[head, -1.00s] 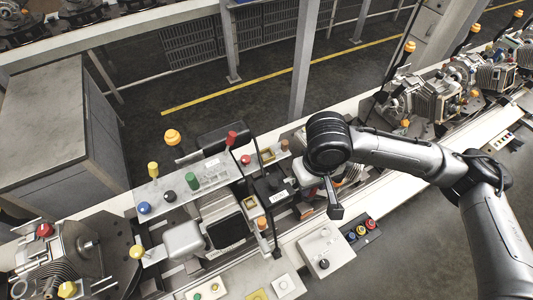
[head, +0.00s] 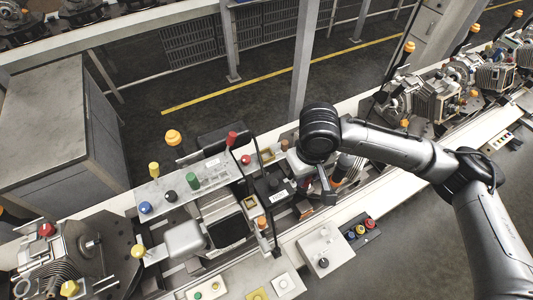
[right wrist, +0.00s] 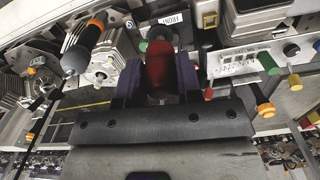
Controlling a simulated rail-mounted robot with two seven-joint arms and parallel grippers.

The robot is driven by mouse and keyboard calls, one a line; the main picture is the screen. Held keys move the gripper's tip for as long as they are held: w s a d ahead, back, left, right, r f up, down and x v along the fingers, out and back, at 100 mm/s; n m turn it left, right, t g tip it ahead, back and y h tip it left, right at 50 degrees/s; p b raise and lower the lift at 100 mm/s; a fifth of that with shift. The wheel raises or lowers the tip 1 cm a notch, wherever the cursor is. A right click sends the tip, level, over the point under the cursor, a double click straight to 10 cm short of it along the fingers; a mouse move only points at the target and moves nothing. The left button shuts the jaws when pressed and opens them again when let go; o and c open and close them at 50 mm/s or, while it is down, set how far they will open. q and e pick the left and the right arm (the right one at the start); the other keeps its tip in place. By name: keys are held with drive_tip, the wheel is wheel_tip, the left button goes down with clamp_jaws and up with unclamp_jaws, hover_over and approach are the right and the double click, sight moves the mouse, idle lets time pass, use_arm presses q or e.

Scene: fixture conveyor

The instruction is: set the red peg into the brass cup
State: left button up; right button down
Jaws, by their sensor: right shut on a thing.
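My right gripper (head: 328,190) points down over the line at the middle right of the head view. In the right wrist view (right wrist: 158,80) its two dark fingers are shut on the red peg (right wrist: 159,66), which sits between them. The head view hides the peg behind the gripper and wrist. The brass cup appears to be the square brass-rimmed holder (head: 250,203), left of the gripper and beside a black block with a white label. It seems to show in the right wrist view too (right wrist: 207,18), beyond the peg and to its right. The peg is apart from it. My left gripper is out of view.
A red-topped post (head: 231,138) stands behind the holder. A pale panel (head: 212,172) with green, blue and yellow knobs lies to the left. A button box (head: 360,230) stands in front, right of the holder.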

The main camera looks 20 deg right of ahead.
drive_tip(key=shift+w, duration=0.15)
drive_tip(key=shift+n, duration=0.4)
drive_tip(key=shift+w+a, duration=0.1)
drive_tip(key=shift+w, duration=2.2)
drive_tip(key=shift+w, duration=0.35)
drive_tip(key=w+n, duration=0.1)
drive_tip(key=w, duration=1)
drive_tip(key=shift+w+a+n, duration=0.25)
drive_tip(key=shift+n, duration=0.15)
idle(1.2)
drive_tip(key=shift+w, duration=0.65)
drive_tip(key=shift+w+n, duration=0.3)
drive_tip(key=shift+w, duration=0.45)
drive_tip(key=shift+w, duration=0.55)
drive_tip(key=shift+w+a, duration=0.1)
drive_tip(key=shift+w, duration=0.8)
drive_tip(key=shift+w, duration=0.15)
